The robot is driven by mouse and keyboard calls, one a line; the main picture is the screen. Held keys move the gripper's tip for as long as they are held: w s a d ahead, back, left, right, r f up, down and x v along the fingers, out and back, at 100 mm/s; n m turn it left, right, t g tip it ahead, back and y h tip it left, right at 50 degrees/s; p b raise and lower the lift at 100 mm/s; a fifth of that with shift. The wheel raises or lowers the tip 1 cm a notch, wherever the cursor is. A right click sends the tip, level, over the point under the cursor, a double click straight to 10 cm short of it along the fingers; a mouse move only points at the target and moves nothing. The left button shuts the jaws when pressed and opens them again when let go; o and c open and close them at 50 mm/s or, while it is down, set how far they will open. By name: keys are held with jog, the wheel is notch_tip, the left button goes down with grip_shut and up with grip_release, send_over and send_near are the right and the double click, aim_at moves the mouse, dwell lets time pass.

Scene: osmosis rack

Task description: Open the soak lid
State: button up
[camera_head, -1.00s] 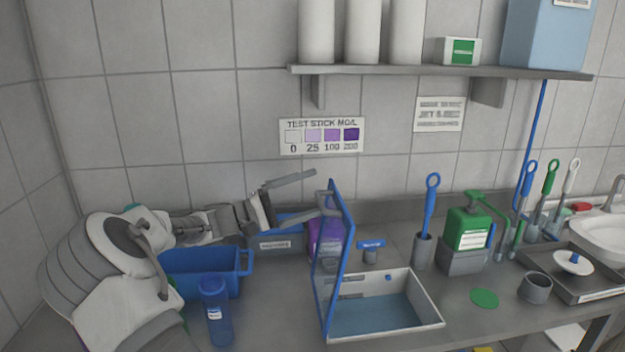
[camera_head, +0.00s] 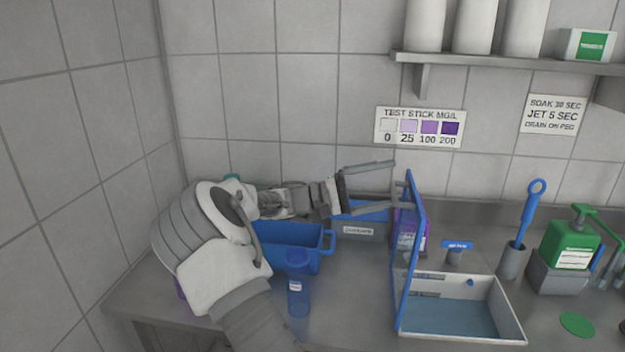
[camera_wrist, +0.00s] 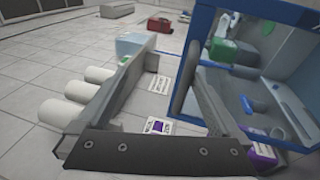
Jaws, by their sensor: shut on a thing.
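The soak lid (camera_head: 412,275) is a blue-framed, see-through panel. It stands nearly upright along the left side of the white soak tub (camera_head: 510,312), which is uncovered and has blue liquid in it. My gripper (camera_head: 396,186) reaches from the left to the lid's upper part. Its fingers look spread, with the lower one touching or overlapping the lid's top edge; the exact contact is unclear. In the wrist view, the lid's blue frame (camera_wrist: 270,9) fills the upper right, close against the right finger of my gripper (camera_wrist: 172,62).
A blue bin (camera_head: 285,250) and a blue bottle (camera_head: 298,290) stand beneath my arm. A grey-blue box (camera_head: 360,225) and a purple container (camera_head: 408,228) stand behind the lid. A brush holder (camera_head: 512,262) and green dispenser (camera_head: 570,245) are right. The shelf (camera_head: 500,60) hangs above.

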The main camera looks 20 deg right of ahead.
jog(key=w+a+r+p, duration=0.1)
jog(key=w+a, duration=0.5)
jog(key=a, duration=0.2)
jog(key=shift+a+p, duration=0.3)
jog(key=shift+p, duration=0.05)
jog(key=shift+w+a, duration=0.25)
jog(key=shift+a, duration=0.3)
jog(key=shift+c, duration=0.4)
jog(key=a, duration=0.3)
jog(key=shift+w, duration=0.25)
jog(key=shift+c, duration=0.3)
jog(key=shift+w+a+f, duration=0.35)
jog(key=shift+w+a, duration=0.25)
jog(key=shift+w, duration=0.15)
jog(key=shift+f, duration=0.1)
